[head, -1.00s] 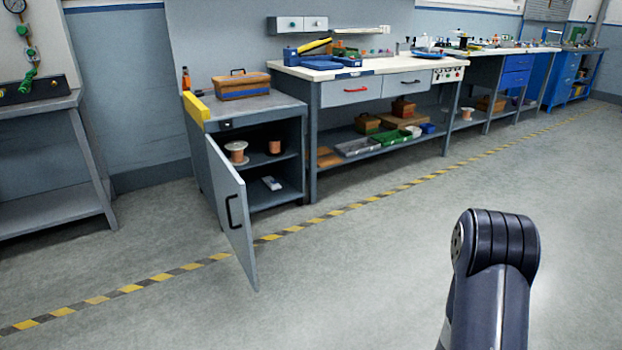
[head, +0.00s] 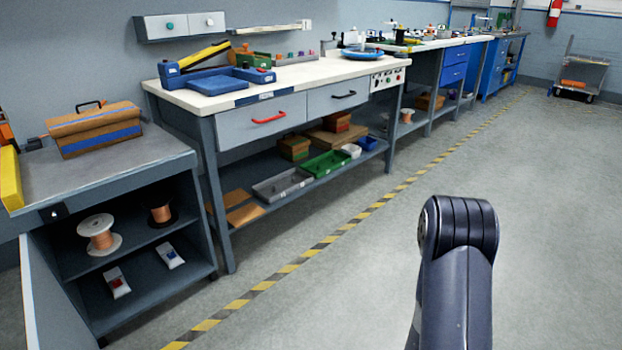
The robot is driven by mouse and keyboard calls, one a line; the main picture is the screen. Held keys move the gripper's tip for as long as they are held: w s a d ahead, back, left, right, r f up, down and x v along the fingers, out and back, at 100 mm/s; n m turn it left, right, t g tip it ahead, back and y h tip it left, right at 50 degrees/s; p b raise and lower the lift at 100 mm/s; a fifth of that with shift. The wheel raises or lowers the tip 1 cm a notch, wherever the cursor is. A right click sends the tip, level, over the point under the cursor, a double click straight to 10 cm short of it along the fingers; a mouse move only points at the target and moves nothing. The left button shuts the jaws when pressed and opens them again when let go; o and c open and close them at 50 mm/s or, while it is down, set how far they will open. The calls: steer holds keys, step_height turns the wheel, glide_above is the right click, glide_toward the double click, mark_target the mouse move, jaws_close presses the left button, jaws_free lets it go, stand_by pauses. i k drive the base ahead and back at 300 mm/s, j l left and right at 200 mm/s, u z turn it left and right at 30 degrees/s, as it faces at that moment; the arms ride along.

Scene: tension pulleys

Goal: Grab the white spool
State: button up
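A white spool (head: 98,234) wound with copper-coloured wire stands on the upper shelf inside the open grey cabinet (head: 150,182), at the left of the head view. A darker spool (head: 161,213) with copper wire stands to its right on the same shelf. My arm shows at the lower right, well apart from the cabinet. My gripper is not visible in this view.
The cabinet door (head: 42,300) stands open at the lower left. Two small white-and-grey devices (head: 117,283) lie on the lower shelf. A toolbox (head: 95,130) sits on top. A long workbench (head: 300,74) stands to the right. The floor in front is clear.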

mark_target(104, 242)
steer(key=i+u, duration=0.5)
steer(key=i+l+u, duration=0.15)
steer(key=i+u, duration=0.3)
steer(key=i+l+u, duration=0.25)
steer(key=u, duration=0.25)
steer(key=i+l+u, duration=0.1)
steer(key=i+u, duration=0.2)
steer(key=u, duration=0.15)
steer(key=i+l+u, duration=0.15)
steer(key=u, duration=0.35)
steer(key=i+l+u, duration=0.55)
steer(key=l+u, duration=0.15)
steer(key=u, duration=0.25)
steer(key=i+l+u, duration=0.2)
steer(key=l, duration=0.15)
steer(key=l+u, duration=0.15)
steer(key=l, duration=0.15)
steer(key=i, duration=0.05)
